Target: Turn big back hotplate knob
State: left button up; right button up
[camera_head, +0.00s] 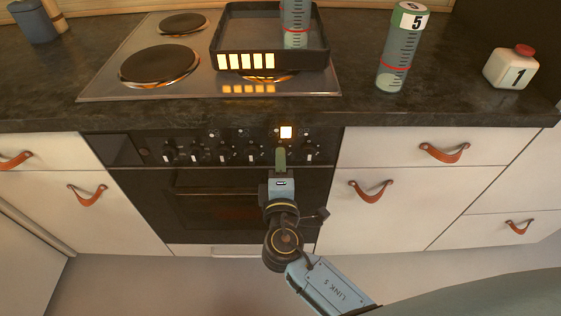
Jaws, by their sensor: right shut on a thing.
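The oven's control panel (150,149) carries a row of several dark knobs with pale markers, such as this knob (225,152) left of my gripper and this one (309,152) right of it. On the hob (110,88), a back left hotplate (183,23) and a front left hotplate (158,64) show. My left gripper is not in view.
A dark tray (318,60) with lit bars on its front covers the hob's right side and holds a clear graduated cylinder (296,22). A green-capped cylinder (397,55) and a white bottle (510,70) stand right. Drawers with leather pulls (370,190) flank the oven.

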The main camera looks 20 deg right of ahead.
dwell(0.5)
jog(key=o, duration=1)
jog(key=v, duration=1.3)
jog(key=shift+s+p, duration=0.2)
jog(key=shift+p, duration=0.1)
